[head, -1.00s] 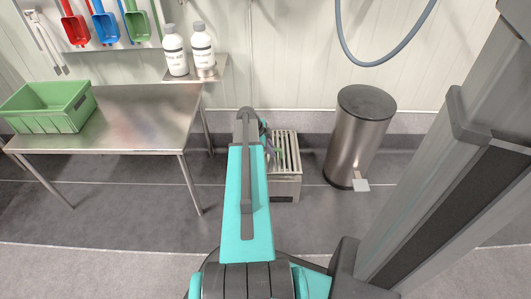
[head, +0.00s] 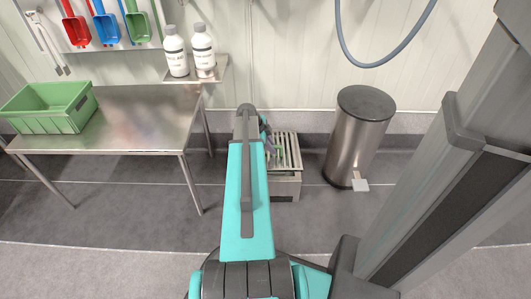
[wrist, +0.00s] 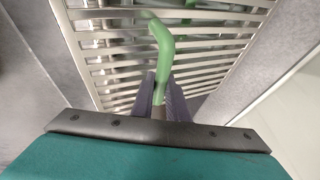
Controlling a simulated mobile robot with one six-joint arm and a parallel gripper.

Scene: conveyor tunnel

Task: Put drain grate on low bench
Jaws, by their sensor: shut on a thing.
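My gripper (wrist: 162,105) is shut on a green bent handle (wrist: 162,48), just above steel slats. The slatted steel grate (wrist: 215,42) fills much of the wrist view behind the handle. I cannot tell clearly where the handle joins it. In the head view the slatted grate (head: 287,150) shows at the top of a low, box-like steel unit (head: 285,188) on the floor. My arm hides its left side and most of the gripper. I cannot tell whether the grate touches the unit.
A steel table (head: 125,110) stands at the left with a green crate (head: 52,108) on it; its right part is bare. Two white bottles (head: 175,52) stand on a small shelf. A steel pedal bin (head: 358,135) stands right of the low unit. Grey floor lies open in front.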

